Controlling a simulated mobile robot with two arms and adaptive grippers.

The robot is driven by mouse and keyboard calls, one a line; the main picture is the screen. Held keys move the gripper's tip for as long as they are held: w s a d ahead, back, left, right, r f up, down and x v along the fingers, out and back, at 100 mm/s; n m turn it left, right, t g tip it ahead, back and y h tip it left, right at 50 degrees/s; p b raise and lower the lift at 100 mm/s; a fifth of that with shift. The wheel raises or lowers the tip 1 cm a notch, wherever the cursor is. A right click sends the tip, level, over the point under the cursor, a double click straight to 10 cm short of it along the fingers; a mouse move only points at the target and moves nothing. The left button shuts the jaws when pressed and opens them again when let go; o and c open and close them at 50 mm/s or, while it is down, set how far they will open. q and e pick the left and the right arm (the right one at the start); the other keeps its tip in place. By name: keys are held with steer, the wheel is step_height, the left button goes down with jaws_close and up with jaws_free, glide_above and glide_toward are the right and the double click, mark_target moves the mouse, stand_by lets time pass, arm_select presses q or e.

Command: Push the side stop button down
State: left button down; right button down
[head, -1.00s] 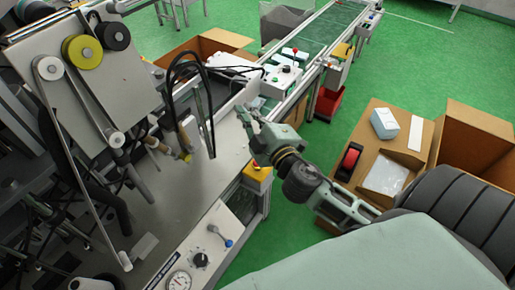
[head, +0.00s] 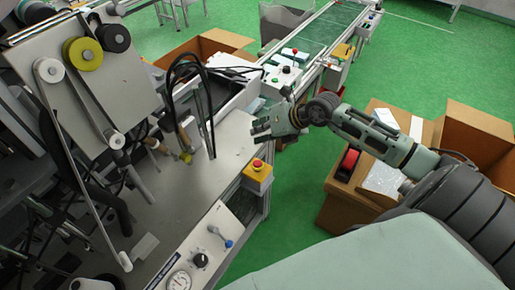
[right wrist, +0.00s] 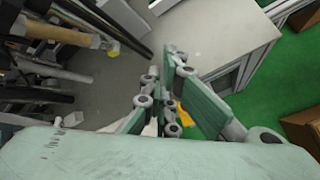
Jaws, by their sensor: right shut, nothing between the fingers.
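The side stop button (head: 257,164) is a red knob on a yellow box (head: 258,180), fixed to the side of the machine table. My right gripper (head: 260,130) is shut and empty. In the head view it appears beyond the button, near the table's right edge, apart from it. In the right wrist view the closed fingers (right wrist: 168,62) extend over the table edge. A bit of yellow (right wrist: 184,116) shows behind them there; the red knob is hidden. My left gripper is not in view.
The machine's grey table (head: 190,190) lies to the left, with black cables (head: 205,100) rising from it. A white control box (head: 285,80) stands beyond. Cardboard boxes (head: 480,130) are at the right.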

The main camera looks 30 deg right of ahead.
steer(key=shift+d, duration=0.15)
steer(key=shift+f, duration=0.1)
steer(key=b, duration=0.6)
glide_above(257, 165)
steer(key=w+d, duration=0.2)
step_height(257, 165, down, 7)
steer(key=shift+f, duration=0.15)
steer(key=shift+f+b, duration=0.5)
steer(key=shift+f, duration=0.25)
stand_by(0.3)
steer(key=shift+f, duration=0.35)
